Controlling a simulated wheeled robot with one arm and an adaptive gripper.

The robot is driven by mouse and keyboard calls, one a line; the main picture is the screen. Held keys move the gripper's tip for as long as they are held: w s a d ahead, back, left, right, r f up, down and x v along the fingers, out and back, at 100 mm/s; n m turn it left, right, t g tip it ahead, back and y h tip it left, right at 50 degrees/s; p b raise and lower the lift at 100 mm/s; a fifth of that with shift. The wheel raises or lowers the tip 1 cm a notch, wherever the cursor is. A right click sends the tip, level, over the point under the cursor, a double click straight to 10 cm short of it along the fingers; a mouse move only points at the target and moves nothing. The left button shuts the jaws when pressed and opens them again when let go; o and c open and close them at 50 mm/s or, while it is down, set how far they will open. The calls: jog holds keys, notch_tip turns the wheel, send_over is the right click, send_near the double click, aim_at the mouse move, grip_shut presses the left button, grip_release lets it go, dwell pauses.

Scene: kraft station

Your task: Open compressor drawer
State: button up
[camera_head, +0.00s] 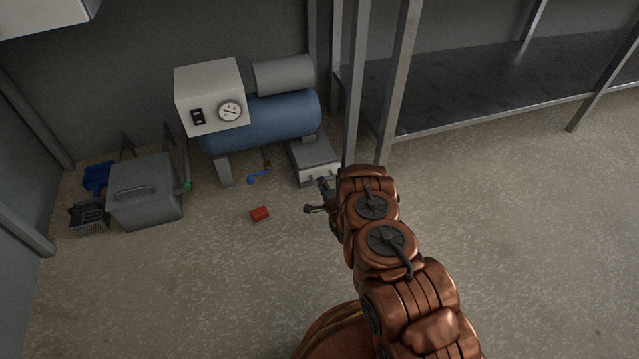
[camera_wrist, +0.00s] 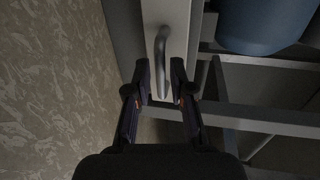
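The compressor drawer is a small grey box (camera_head: 314,153) with a pale front, low on the floor at the right end of the blue compressor tank. In the wrist view its pale front (camera_wrist: 180,22) carries a curved metal handle (camera_wrist: 161,62). The drawer looks shut in the head view, where my arm partly covers its front. My gripper (camera_head: 316,196) is at the drawer front. In the wrist view my gripper (camera_wrist: 162,82) is open, with one finger on each side of the handle's near end. A gap shows on both sides, and I cannot tell how deep the handle sits between the fingers.
The compressor's blue tank (camera_head: 262,122) and white gauge box (camera_head: 211,97) stand behind. Metal shelf posts (camera_head: 398,85) rise close to the right of the drawer. A red block (camera_head: 260,213) and a grey lidded box (camera_head: 146,192) are on the floor to the left. Floor in front is mostly clear.

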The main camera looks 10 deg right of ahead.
jog(key=shift+b+x, duration=0.45)
jog(key=shift+x, duration=1.1)
grip_shut()
